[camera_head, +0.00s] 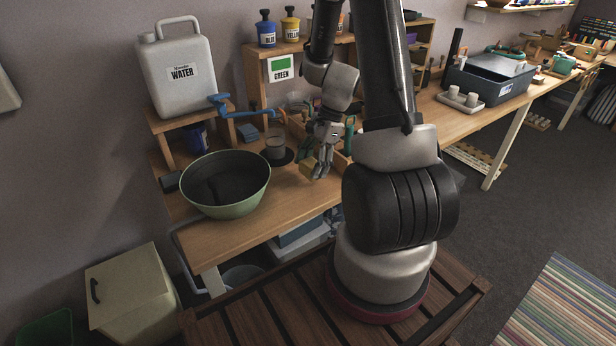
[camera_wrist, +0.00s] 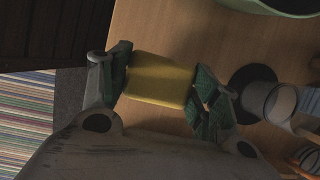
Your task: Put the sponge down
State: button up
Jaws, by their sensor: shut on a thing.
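A yellow sponge (camera_wrist: 159,79) is held between the two fingers of my gripper (camera_wrist: 161,82) in the wrist view. The fingers press on its two opposite ends. In the head view the sponge (camera_head: 311,168) shows at the tips of my gripper (camera_head: 320,163), over the right part of the wooden bench (camera_head: 270,213). I cannot tell whether its underside touches the bench top.
A green bowl (camera_head: 260,190) stands to the left on the bench. A white water can (camera_head: 185,85) stands behind. Bare bench top lies in front.

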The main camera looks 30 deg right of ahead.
jog(key=shift+f, duration=2.1)
jog(key=shift+f, duration=0.15)
jog(key=o, duration=1.3)
jog(key=shift+o, duration=0.2)
jog(key=v, duration=1.2)
jog(key=s+a+r+n+h, duration=0.1)
jog(key=s+a+r+n, duration=0.15)
jog(key=r, duration=0.25)
jog(key=s+a+r+n+t+h, duration=0.1)
jog(key=s+r+n, duration=0.15)
jog(key=r, duration=0.25)
jog(key=s+a+r+n, duration=0.1)
jog(key=a+r+n, duration=0.1)
jog(key=r+n, duration=0.2)
jog(key=s+a+r+n+t+h, duration=0.2)
jog(key=s+r+n+t, duration=0.1)
jog(key=s+r+n, duration=0.4)
jog(key=s+n, duration=0.1)
jog(key=s, duration=0.2)
jog(key=shift+s+n, duration=0.25)
jog(key=shift+n, duration=0.05)
